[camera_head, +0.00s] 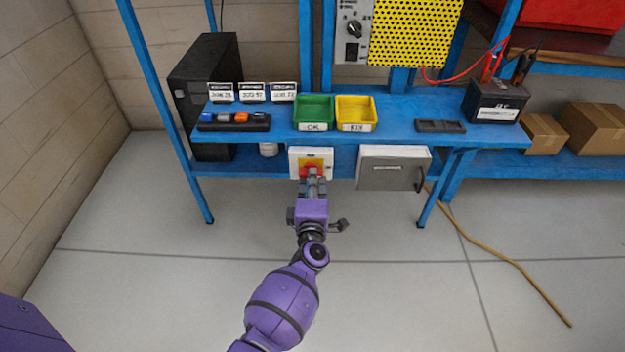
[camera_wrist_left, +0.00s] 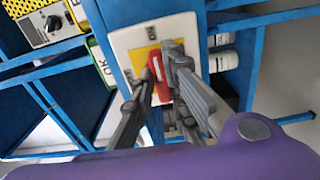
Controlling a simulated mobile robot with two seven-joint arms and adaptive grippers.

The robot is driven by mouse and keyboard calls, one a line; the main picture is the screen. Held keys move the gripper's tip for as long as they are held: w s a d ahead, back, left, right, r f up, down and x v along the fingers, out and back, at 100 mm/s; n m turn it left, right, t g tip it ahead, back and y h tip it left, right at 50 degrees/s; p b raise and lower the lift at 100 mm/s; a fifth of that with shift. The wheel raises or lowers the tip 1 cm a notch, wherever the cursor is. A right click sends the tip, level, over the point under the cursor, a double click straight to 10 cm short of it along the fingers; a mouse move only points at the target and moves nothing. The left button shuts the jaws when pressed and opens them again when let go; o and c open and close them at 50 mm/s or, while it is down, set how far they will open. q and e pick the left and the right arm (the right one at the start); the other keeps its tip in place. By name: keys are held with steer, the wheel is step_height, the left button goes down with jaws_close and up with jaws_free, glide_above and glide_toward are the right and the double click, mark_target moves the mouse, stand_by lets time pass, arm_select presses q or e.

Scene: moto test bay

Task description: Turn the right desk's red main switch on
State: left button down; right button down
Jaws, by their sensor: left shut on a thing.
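The red main switch (camera_head: 311,166) sits on a yellow plate in a white switch box (camera_head: 297,157) on the front of the blue desk (camera_head: 270,131), below its top. My left gripper (camera_head: 313,183) reaches it from the front and is shut on its red handle. In the left wrist view the red handle (camera_wrist_left: 157,76) lies between the two grey fingertips (camera_wrist_left: 156,82), in front of the yellow plate. The fingers partly hide the handle and plate. My right gripper is not in view.
A grey box (camera_head: 394,171) with a handle hangs right of the switch box. A green bin (camera_head: 314,110) and a yellow bin (camera_head: 356,110) stand on the desk above. A yellowish cable (camera_head: 500,255) runs over the floor at right. The floor in front is otherwise clear.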

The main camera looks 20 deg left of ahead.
arm_select(q)
steer(key=c, duration=1.7)
jaws_free()
steer(key=shift+c, duration=0.2)
steer(key=shift+s, duration=0.1)
steer(key=v, duration=1.2)
